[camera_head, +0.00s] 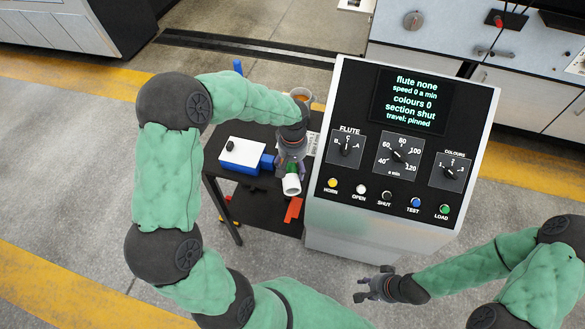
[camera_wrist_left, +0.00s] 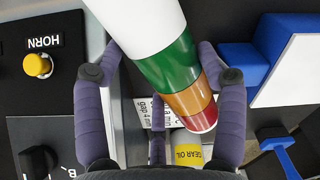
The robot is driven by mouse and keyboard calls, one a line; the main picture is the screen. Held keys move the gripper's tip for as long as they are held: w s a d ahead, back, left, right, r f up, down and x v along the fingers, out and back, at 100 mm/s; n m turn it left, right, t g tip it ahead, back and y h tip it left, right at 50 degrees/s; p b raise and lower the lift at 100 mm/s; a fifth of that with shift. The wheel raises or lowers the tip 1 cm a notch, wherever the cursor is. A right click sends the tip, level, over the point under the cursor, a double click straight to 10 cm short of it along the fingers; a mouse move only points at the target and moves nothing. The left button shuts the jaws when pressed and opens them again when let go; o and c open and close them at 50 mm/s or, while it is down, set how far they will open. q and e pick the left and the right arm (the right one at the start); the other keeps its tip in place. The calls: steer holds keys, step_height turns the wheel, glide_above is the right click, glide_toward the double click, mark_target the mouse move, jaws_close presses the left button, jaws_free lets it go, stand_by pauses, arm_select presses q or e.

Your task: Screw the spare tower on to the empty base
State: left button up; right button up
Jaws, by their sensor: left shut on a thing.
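The spare tower, a stack of white, green, amber and red bands, is in my left gripper (camera_wrist_left: 165,85). In the left wrist view the white band (camera_wrist_left: 135,22) is nearest and leaves the top edge; the red end points away. In the head view the tower's white part (camera_head: 291,184) shows below my left gripper (camera_head: 290,163), tilted, between the cart and the console. My right gripper (camera_head: 372,286) appears open and empty at the lower right, in front of the console. I cannot make out the empty base in either view.
The console (camera_head: 400,222), with dials and coloured buttons, stands right beside the tower. A yellow gear oil label (camera_wrist_left: 188,153) shows below the tower. Red pieces (camera_head: 293,209) lie lower on the cart.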

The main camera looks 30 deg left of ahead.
arm_select(q)
steer(key=s+d+r, duration=0.1)
steer(key=r, duration=0.1)
steer(key=s+d+r+p, duration=0.1)
steer(key=r, duration=0.1)
steer(key=s+d+r, duration=0.1)
steer(key=r, duration=0.2)
steer(key=shift+s+d+r+p, duration=0.1)
steer(key=shift+s+d+p, duration=0.15)
steer(key=shift+s+p, duration=0.1)
steer(key=s+d+r, duration=0.3)
steer(key=s+d, duration=0.3)
steer(key=shift+s+r+p, duration=0.2)
steer(key=shift+s+p, duration=0.1)
steer(key=shift+p, duration=0.15)
